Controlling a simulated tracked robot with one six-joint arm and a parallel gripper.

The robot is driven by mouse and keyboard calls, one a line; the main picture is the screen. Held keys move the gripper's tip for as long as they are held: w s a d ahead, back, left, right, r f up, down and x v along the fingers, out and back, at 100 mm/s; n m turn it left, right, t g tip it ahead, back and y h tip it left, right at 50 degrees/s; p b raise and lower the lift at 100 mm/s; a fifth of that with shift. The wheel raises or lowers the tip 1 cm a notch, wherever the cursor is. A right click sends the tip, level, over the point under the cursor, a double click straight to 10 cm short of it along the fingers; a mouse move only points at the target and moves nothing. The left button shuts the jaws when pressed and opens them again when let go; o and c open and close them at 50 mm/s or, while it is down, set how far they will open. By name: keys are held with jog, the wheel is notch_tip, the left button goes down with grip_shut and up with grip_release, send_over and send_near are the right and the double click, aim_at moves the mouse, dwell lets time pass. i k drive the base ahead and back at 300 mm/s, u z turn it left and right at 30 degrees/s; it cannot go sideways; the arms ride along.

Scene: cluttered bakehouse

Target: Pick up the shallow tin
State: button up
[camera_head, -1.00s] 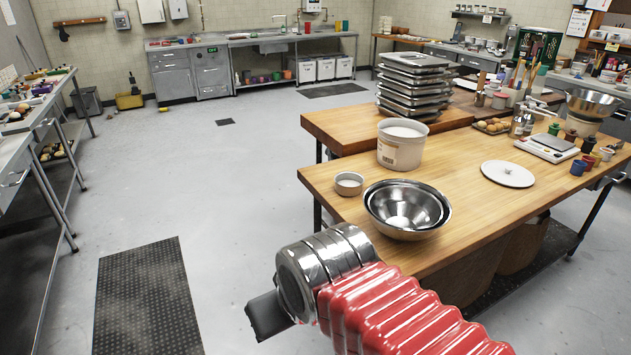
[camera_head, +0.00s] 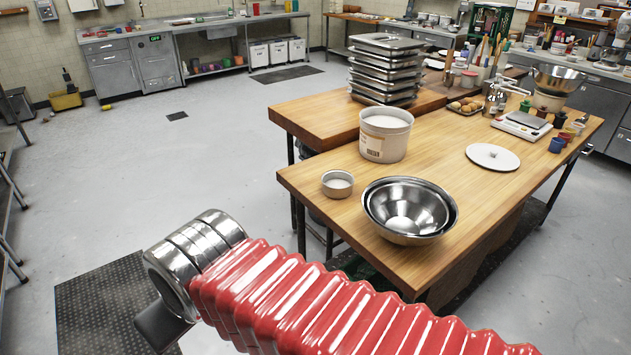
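The shallow tin (camera_head: 337,184) is a small round metal tin, upright near the left corner of the wooden table (camera_head: 460,195). It stands left of the nested steel bowls (camera_head: 409,210) and in front of the white tub (camera_head: 386,135), apart from both. My gripper (camera_head: 160,326) shows only as a dark part at the end of my red-sleeved arm, low at the left of the picture. It is beyond the table's left edge, well apart from the tin. Its fingertips cannot be made out, so I cannot tell whether it is open.
A white round lid (camera_head: 493,157) lies to the right on the table. A stack of metal trays (camera_head: 386,68) stands on a second wooden table (camera_head: 325,117) behind. Dark mats (camera_head: 105,300) lie on the floor. Open floor (camera_head: 160,185) extends to the left.

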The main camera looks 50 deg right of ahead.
aim_at(337, 183)
jog(key=z, duration=0.25)
jog(key=i, duration=1.3)
jog(key=z, duration=0.55)
